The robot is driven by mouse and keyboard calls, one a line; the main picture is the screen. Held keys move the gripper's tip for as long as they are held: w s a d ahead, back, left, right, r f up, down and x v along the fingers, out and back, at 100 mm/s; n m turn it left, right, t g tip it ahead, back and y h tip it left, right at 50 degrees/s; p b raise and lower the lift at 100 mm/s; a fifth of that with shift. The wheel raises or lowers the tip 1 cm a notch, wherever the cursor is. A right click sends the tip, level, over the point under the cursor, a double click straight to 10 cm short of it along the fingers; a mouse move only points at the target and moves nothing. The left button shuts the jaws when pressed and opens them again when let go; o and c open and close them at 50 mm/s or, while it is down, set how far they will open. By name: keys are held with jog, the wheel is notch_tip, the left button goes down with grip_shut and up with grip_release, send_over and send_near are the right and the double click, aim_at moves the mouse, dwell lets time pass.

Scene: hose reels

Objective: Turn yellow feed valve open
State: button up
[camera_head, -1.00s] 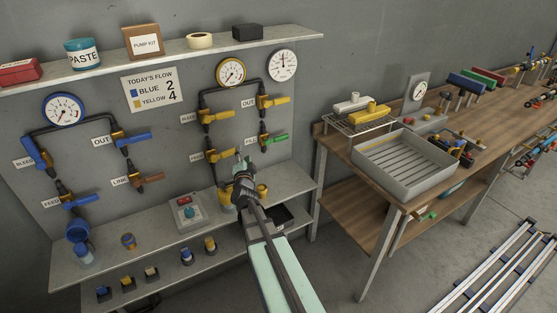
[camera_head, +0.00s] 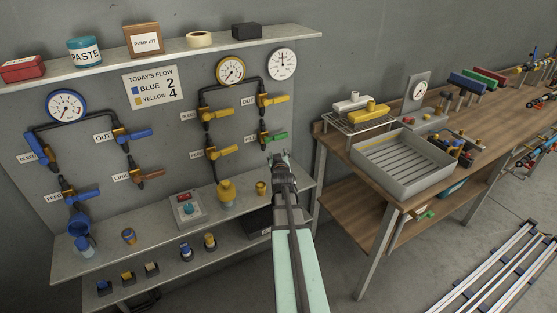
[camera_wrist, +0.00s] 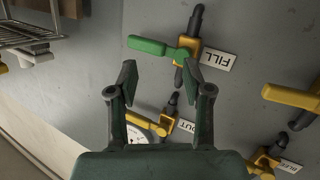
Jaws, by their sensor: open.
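The yellow feed valve (camera_head: 220,151) is at the lower left of the yellow pipe loop. Its yellow handle points right, crosswise to the vertical pipe. In the wrist view, which is turned about upside down, its handle (camera_wrist: 290,97) shows at the right edge. My gripper (camera_head: 279,158) is open and empty, right of the feed valve and just below the green fill handle (camera_head: 274,138). In the wrist view the open fingers (camera_wrist: 162,76) point at the fill valve (camera_wrist: 183,65), with its green handle (camera_wrist: 147,47) beyond the left finger.
The yellow bleed valve (camera_head: 208,116) and out valve (camera_head: 267,101) sit above. A sign (camera_head: 151,88) reads blue 2, yellow 4. A yellow-rimmed gauge (camera_head: 230,71) tops the loop. A wooden bench (camera_head: 400,195) stands right.

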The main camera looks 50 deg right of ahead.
jog(key=shift+s+d+f+n+g, duration=0.3)
jog(key=shift+s+d+f+n, duration=0.1)
jog(key=shift+s+d, duration=0.15)
jog(key=shift+s+d+f+n+g, duration=0.3)
jog(key=shift+s+d+n, duration=0.1)
jog(key=shift+s+d, duration=0.1)
